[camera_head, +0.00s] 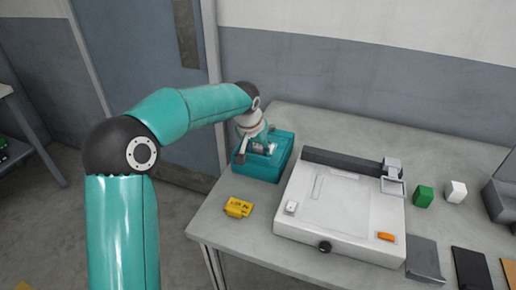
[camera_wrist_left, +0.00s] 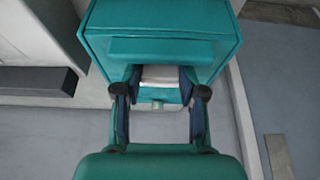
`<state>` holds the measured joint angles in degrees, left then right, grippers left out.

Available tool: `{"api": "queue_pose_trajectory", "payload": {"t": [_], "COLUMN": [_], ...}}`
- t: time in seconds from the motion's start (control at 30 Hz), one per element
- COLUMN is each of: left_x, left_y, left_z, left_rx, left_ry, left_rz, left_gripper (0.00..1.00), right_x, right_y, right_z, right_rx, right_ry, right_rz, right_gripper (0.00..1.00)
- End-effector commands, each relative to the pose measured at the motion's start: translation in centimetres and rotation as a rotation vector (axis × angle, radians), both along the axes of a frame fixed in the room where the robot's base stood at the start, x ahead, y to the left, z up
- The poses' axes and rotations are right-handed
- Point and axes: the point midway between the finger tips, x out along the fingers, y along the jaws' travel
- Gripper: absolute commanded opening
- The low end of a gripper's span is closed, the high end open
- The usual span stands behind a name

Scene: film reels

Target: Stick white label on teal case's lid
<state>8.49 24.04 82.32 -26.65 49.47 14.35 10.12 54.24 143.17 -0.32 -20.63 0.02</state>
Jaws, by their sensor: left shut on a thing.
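My left gripper (camera_head: 260,148) is down at the case's top. Whether the label touches the lid I cannot tell. My right gripper is not in view.
A white flat device (camera_head: 340,200) with a dark bar stands right of the case. A yellow item (camera_head: 238,207) lies in front of the case. A green block (camera_head: 423,196) and a white block (camera_head: 455,191) stand farther right. Bare table shows at the front left.

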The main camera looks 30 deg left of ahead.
Motion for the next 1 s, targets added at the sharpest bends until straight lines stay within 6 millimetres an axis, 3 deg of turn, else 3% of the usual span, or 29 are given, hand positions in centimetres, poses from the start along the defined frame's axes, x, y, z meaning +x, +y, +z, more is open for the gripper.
{"api": "queue_pose_trajectory", "payload": {"t": [0.47,0.5,0.63,1.0], "left_x": [-0.15,-0.15,-0.15,-0.12], "left_y": [-0.21,-0.21,-0.2,-0.14], "left_z": [-0.54,-0.55,-0.53,-0.11], "left_rx": [-0.003,-0.003,-0.003,-0.001], "left_ry": [0.013,0.013,0.013,0.007], "left_rz": [-0.003,-0.003,-0.003,-0.002], "left_gripper": [0.23,0.47,0.69,0.7], "right_x": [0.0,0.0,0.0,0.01], "right_y": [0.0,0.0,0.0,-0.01], "right_z": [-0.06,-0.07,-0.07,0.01], "right_rx": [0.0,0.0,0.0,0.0], "right_ry": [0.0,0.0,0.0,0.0], "right_rz": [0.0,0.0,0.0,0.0], "right_gripper": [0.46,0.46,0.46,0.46]}}
